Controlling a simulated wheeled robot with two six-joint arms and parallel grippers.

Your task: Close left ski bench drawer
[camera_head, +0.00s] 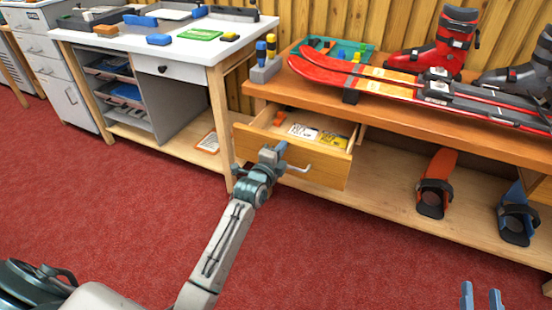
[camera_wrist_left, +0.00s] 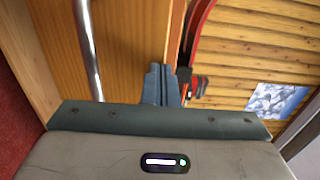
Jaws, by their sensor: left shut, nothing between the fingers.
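The left drawer (camera_head: 320,172) of the ski bench is pulled out, with its wooden front facing me. It holds a white card, a yellow item and an orange item. Its metal handle (camera_head: 300,167) shows on the front, and in the left wrist view the handle (camera_wrist_left: 88,50) runs beside my fingers. My left gripper (camera_head: 281,150) is shut and empty at the drawer front, left of the handle; I cannot tell whether it touches. Its closed fingers show in the left wrist view (camera_wrist_left: 162,84). My right gripper (camera_head: 481,296) is open at the bottom edge, away from the bench.
Red skis (camera_head: 400,84) and ski boots (camera_head: 440,42) are on the bench top (camera_head: 400,109). Snowboard bindings (camera_head: 434,185) stand on the lower shelf. A white-topped workbench (camera_head: 190,48) stands to the left. The red carpet (camera_head: 330,245) in front is clear.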

